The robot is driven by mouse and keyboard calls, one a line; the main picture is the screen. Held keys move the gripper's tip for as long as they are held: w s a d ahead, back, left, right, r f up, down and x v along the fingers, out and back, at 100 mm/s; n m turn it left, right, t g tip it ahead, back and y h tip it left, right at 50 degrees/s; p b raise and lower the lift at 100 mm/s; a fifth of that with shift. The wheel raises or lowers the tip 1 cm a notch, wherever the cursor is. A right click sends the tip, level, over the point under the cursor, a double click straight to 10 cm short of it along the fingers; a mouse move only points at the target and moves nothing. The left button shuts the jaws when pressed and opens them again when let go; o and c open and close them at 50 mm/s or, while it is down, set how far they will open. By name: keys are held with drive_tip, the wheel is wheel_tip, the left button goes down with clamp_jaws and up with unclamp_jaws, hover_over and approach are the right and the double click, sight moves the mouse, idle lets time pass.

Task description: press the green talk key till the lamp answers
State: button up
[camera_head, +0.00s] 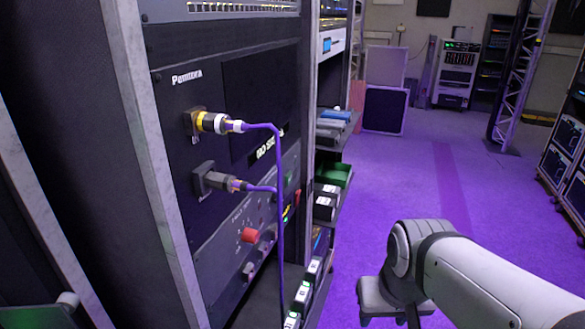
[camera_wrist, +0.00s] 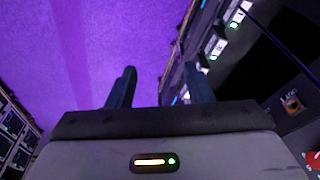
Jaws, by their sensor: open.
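The lower rack panel (camera_head: 225,262) carries a red knob (camera_head: 250,235) and several small dark knobs. A small green-yellow lit spot (camera_head: 286,214) shows at its right side, close to the hanging cable; I cannot tell whether it is the talk key or the lamp. My gripper (camera_wrist: 159,70) is open and empty in the wrist view, its two fingers apart over the purple floor and the rack's edge. It touches no key there. In the head view my arm is at lower right, well apart from the panel, and the fingers are not clearly seen.
Two plugs, one yellow-ringed (camera_head: 208,122) and one dark (camera_head: 215,181), stick out of the upper panel; a purple cable (camera_head: 279,220) hangs in front of the rack. A green bin (camera_head: 336,174) and small boxes sit on side shelves. The purple floor (camera_head: 400,190) is open.

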clamp_jaws()
idle(1.5)
